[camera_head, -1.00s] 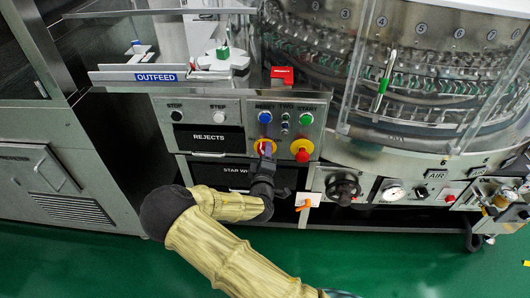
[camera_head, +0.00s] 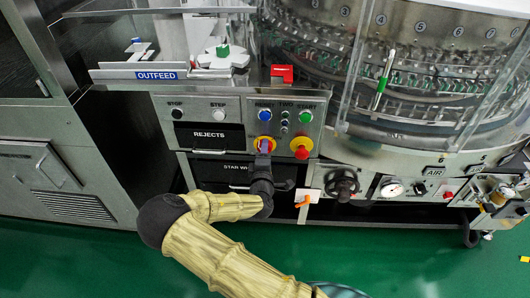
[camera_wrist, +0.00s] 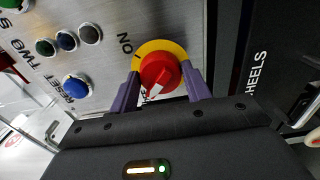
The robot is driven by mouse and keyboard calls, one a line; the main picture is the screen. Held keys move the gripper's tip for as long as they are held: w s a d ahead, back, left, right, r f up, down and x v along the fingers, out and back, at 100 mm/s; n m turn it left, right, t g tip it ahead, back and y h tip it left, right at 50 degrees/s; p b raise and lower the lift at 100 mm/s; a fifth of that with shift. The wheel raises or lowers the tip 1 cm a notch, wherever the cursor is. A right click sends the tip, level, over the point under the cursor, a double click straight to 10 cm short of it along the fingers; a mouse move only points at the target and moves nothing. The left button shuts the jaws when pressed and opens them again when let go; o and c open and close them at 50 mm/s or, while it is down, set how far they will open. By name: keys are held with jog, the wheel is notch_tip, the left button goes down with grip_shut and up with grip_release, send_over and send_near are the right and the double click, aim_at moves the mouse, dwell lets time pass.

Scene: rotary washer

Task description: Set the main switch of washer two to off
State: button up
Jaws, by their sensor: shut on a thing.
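The main switch is a red rotary knob (camera_wrist: 160,72) on a yellow disc (camera_wrist: 152,47), on the metal panel marked TWO (camera_head: 285,125). In the wrist view, ON is printed at the disc's upper left, and a white mark on the knob faces the lower left, towards my gripper; no OFF label is readable. In the head view, the yellow disc (camera_head: 258,139) shows around my fingers. My gripper (camera_head: 264,146) is at the switch. Its two purple fingers (camera_wrist: 161,76) stand on either side of the knob, shut on it. The fingers hide part of the disc.
A red mushroom button (camera_head: 301,149) on yellow sits just right of the switch. Blue reset (camera_head: 264,115) and green start (camera_head: 306,116) buttons are above. A black handwheel (camera_head: 342,184) and an orange-handled valve (camera_head: 304,201) are lower right. Green floor (camera_head: 400,260) is open in front.

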jog(key=o, duration=0.9)
jog(key=shift+o, duration=0.2)
jog(key=s+p, duration=0.1)
jog(key=s, duration=1.6)
jog(key=shift+s+a, duration=0.25)
